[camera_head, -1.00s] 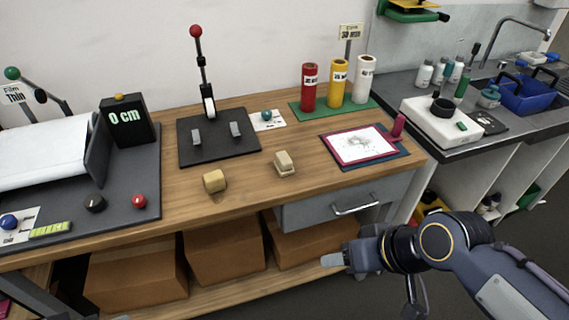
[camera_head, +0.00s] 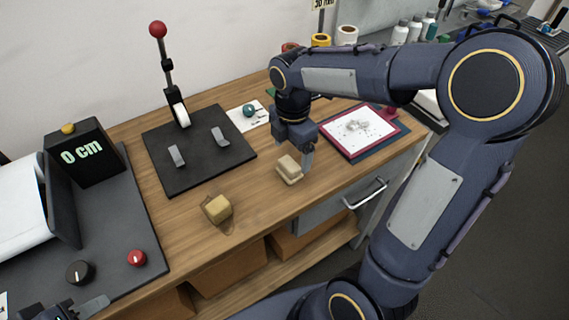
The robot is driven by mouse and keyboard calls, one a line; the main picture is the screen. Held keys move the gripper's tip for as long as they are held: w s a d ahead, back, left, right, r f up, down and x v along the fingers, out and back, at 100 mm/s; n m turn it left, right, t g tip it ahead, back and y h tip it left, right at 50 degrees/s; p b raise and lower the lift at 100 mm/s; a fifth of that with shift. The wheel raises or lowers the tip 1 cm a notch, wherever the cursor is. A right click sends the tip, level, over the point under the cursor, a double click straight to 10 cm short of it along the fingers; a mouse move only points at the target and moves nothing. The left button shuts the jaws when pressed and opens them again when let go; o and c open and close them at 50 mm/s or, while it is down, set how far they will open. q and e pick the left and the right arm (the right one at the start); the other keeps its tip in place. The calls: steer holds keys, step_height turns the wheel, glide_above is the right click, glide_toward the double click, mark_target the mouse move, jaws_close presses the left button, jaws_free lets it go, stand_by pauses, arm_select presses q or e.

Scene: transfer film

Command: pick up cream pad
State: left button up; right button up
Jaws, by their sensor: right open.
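The cream pad (camera_head: 289,172) is a small pale block on the wooden bench, left of the framed sheet. My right gripper (camera_head: 295,158) points down over it and is open. One finger shows close to the pad's right side; the other finger is mostly hidden, and I cannot tell whether either touches. The pad rests on the bench. A yellower block (camera_head: 217,209) lies to its front left. My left gripper (camera_head: 90,306) only partly shows at the bottom left edge, away from the pad, and its opening cannot be made out.
A black plate with a red-knobbed lever (camera_head: 185,150) stands behind the blocks. A dark machine bed (camera_head: 110,255) with a "0 cm" display (camera_head: 82,155) is at left. A magenta-framed sheet (camera_head: 360,132) lies at right. Bare wood surrounds the two blocks.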

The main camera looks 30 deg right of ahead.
mark_target(291, 162)
steer(key=f, duration=0.6)
steer(key=shift+w, duration=0.25)
steer(key=c, duration=1.1)
